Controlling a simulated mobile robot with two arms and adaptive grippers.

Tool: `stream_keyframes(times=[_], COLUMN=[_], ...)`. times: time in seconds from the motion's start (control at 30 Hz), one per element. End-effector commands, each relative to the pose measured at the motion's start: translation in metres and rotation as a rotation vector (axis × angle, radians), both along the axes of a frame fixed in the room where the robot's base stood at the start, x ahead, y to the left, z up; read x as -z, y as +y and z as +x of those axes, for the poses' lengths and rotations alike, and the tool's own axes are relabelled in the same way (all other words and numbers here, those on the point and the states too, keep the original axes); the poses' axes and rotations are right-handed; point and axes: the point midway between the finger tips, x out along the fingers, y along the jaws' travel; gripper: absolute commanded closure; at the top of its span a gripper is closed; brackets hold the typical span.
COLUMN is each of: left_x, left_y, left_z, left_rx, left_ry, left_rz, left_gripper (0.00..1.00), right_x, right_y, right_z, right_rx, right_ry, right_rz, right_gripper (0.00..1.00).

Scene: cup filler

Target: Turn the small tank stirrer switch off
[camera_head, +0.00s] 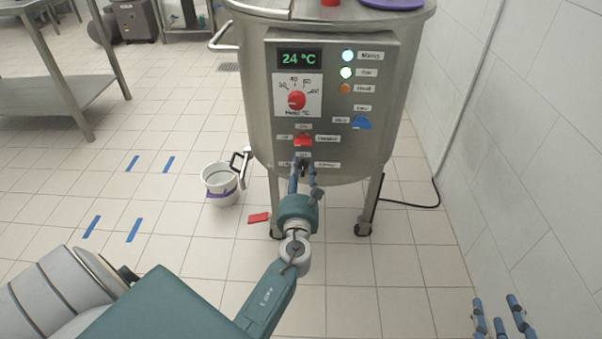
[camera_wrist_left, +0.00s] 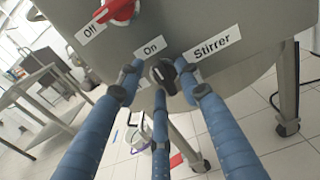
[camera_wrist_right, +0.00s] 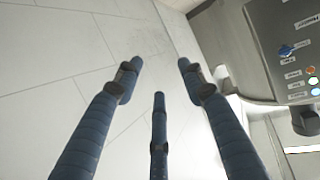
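The small tank (camera_head: 252,60) is a steel vessel on legs with a control panel. The stirrer switch (camera_head: 303,162) is a small black knob at the panel's bottom, partly hidden by my fingers. In the left wrist view the black switch (camera_wrist_left: 163,74) sits beside the labels "On" and "Stirrer". My left gripper (camera_head: 303,174) is open, its fingers on either side of the switch; contact cannot be told. It also shows in the left wrist view (camera_wrist_left: 159,88). My right gripper (camera_head: 498,305) is open and empty at the lower right, away from the tank.
A red switch (camera_head: 303,140) sits just above the stirrer switch, and a blue one (camera_head: 361,123) to its right. A red dial (camera_head: 297,100) is higher up. A white bucket (camera_head: 220,186) stands left of the tank. A wall (camera_head: 530,130) bounds the right.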

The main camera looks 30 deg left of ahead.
Motion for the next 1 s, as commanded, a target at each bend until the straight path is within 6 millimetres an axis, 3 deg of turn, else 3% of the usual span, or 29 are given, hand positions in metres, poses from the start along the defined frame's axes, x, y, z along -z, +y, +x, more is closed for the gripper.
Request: stream_keyframes(times=[0.27,0.43,0.8,1.0], left_x=[0.0,0.0,0.001,0.003], left_y=[0.001,0.0,0.0,0.0], left_z=[0.001,0.001,0.001,0.0], left_rx=[0.0,0.0,0.0,0.0], left_ry=[0.0,0.0,-0.017,-0.069], left_rz=[-0.001,-0.001,-0.03,-0.115], left_gripper=[0.67,1.0,1.0,1.0], right_x=[-0.001,-0.001,-0.005,-0.033], right_y=[0.0,0.0,0.001,0.008], right_z=[0.001,0.001,0.003,0.015], right_rx=[0.0,0.0,-0.001,-0.01], right_ry=[-0.005,-0.004,-0.028,-0.157], right_rz=[0.001,0.001,0.006,0.038], right_gripper=[0.6,0.6,0.6,0.6])
